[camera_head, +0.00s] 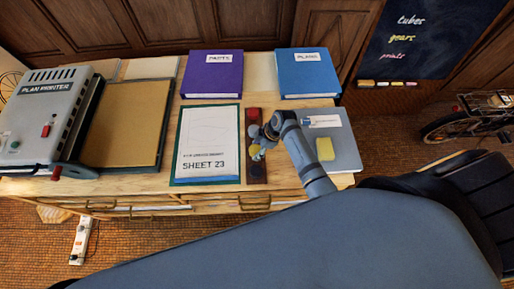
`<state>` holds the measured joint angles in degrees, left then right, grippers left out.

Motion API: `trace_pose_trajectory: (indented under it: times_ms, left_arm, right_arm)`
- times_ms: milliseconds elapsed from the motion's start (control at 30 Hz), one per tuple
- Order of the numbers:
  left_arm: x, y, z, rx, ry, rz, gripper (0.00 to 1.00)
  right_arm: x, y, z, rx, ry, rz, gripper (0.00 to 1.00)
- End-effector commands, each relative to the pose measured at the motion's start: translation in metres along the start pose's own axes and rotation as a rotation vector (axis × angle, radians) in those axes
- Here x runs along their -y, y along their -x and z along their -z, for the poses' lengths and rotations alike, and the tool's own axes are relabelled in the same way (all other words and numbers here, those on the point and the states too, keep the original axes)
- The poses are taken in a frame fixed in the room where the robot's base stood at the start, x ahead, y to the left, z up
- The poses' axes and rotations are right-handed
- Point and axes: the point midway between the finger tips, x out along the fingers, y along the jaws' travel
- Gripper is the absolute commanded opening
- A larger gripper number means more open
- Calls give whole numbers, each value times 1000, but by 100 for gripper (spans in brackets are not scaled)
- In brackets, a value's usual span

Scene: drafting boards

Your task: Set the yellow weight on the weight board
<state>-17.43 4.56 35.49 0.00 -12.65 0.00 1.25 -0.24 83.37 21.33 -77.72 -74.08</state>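The weight board looks to be the narrow dark brown strip (257,174) on the desk, just right of the sheet marked SHEET 23. A red round weight (254,114) sits at its far end. My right gripper (258,147) is over the middle of the strip and hides part of it. A small yellow rounded piece (256,153), which looks like the yellow weight, shows at the fingertips. I cannot tell whether the fingers grip it or whether it touches the board. My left gripper is not in view.
A yellow block (326,148) lies on a grey folder (344,153) right of my wrist. A purple binder (212,73) and a blue binder (308,73) lie behind. SHEET 23 (207,140) lies left of the strip. The plan printer (45,115) stands at the far left.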

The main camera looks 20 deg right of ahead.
Motion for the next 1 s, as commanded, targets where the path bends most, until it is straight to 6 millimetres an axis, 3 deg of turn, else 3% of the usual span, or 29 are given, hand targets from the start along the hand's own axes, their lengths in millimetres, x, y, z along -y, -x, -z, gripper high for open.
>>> trace_pose_trajectory:
  times_ms: [333, 467, 800, 1000]
  left_arm:
    - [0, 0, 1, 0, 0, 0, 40]
    - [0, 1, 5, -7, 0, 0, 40]
    - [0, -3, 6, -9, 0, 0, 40]
    - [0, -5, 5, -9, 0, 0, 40]
  right_arm:
    - [0, 1, 1, -1, 0, -1, 70]
    - [-1, 11, 1, 0, 0, -4, 70]
    - [-2, 90, 1, 1, 3, -5, 70]
    - [-1, 118, 1, 0, 0, -3, 70]
